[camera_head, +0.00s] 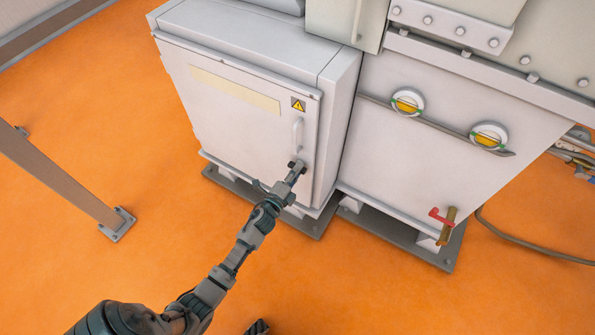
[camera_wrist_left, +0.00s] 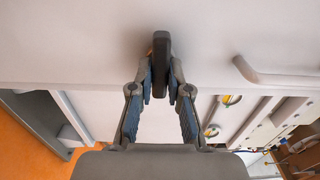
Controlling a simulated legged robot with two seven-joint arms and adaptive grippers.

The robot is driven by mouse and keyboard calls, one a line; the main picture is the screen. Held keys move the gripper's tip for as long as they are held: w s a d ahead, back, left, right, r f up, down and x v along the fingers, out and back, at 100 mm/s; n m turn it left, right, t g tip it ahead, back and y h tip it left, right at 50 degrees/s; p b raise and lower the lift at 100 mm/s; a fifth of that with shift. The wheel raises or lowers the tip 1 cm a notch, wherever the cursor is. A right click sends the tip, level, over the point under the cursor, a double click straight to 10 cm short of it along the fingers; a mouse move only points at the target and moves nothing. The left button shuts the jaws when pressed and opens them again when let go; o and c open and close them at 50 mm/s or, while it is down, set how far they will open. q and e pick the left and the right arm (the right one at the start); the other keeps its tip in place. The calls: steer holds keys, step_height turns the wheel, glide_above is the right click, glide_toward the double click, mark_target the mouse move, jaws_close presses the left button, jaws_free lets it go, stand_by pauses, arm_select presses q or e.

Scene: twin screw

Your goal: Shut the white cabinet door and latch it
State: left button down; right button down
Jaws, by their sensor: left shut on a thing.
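The white cabinet door (camera_head: 235,112) is on the grey-white cabinet (camera_head: 245,38) in the head view. It lies against or very near the cabinet front; I cannot tell if it is fully flush. It has a pale vertical handle (camera_head: 298,133), which also shows in the left wrist view (camera_wrist_left: 262,74). Below the handle is a dark latch (camera_wrist_left: 161,62), upright in the left wrist view. My left gripper (camera_head: 296,166) is shut on this latch, with one finger on each side of it. The fingers hide part of the latch in the head view. My right gripper is out of view.
A larger machine cabinet (camera_head: 440,120) with two round yellow-and-white gauges (camera_head: 408,102) stands close on the right. A red lever (camera_head: 440,216) sits at its lower edge. A brown post (camera_head: 60,180) stands at left. The orange floor in front is mostly clear.

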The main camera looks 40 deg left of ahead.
arm_select(q)
steer(key=shift+s+f, duration=0.1)
steer(key=shift+f, duration=0.2)
steer(key=c, duration=1.2)
jaws_free()
steer(key=shift+o, duration=0.4)
steer(key=v, duration=1.1)
steer(key=shift+s, duration=0.4)
steer(key=shift+f, duration=0.1)
